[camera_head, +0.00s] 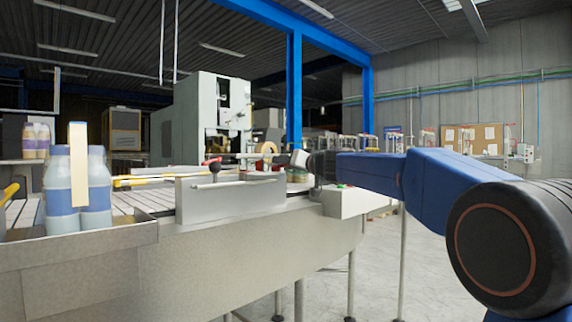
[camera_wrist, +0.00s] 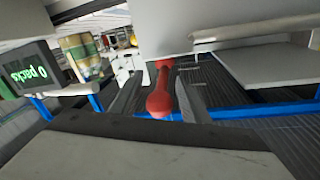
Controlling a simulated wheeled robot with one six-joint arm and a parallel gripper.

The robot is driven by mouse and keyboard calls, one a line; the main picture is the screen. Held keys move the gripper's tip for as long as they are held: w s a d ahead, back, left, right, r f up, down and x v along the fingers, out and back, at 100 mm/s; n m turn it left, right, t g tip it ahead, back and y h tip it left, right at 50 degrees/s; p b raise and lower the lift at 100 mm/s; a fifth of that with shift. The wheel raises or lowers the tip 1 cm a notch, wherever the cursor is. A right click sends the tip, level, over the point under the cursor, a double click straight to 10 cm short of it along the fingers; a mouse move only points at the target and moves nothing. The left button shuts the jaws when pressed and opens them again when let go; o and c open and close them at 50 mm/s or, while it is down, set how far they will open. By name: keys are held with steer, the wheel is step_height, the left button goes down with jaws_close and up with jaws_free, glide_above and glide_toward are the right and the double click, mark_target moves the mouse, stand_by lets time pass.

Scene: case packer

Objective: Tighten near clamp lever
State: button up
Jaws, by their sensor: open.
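A red clamp lever (camera_wrist: 162,92) with a rounded knob shows in the wrist view, below a pale grey block. My gripper (camera_wrist: 160,101) is open, with one dark finger on each side of the lever. There is a gap beside the knob, and I cannot tell whether either finger touches it. In the head view my gripper (camera_head: 298,158) is at the far right end of the conveyor guide, and its fingertips are hard to make out. A red knob on a dark lever (camera_head: 214,162) stands above the guide plate, left of my gripper; I cannot tell whether it is the same lever.
A grey guide plate (camera_head: 232,194) runs along the conveyor's near side. Bottles (camera_head: 97,190) stand on the conveyor at left. A white box (camera_head: 345,203) is fixed below my gripper. A display reading "0 packs" (camera_wrist: 33,73) shows in the wrist view. Open floor lies at right.

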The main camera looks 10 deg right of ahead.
jaws_close()
steer(key=shift+w+d+y, duration=0.1)
steer(key=shift+d+y, duration=0.05)
steer(key=shift+y, duration=0.15)
steer(key=shift+w+d+n+g+y, duration=0.25)
steer(key=shift+w+n+g+y, duration=0.45)
steer(key=shift+n+g+y, duration=1.2)
steer(key=shift+w+d+n+g+y, duration=0.2)
steer(key=shift+w+n+g+y, duration=0.45)
steer(key=shift+n+g+y, duration=1.2)
steer(key=shift+w+d+n+g+y, duration=0.25)
steer(key=shift+w+n+g+y, duration=0.65)
steer(key=shift+n+g, duration=1.8)
steer(key=shift+s+m+g+y, duration=0.2)
steer(key=shift+m+g, duration=0.25)
steer(key=shift+g, duration=0.7)
jaws_free()
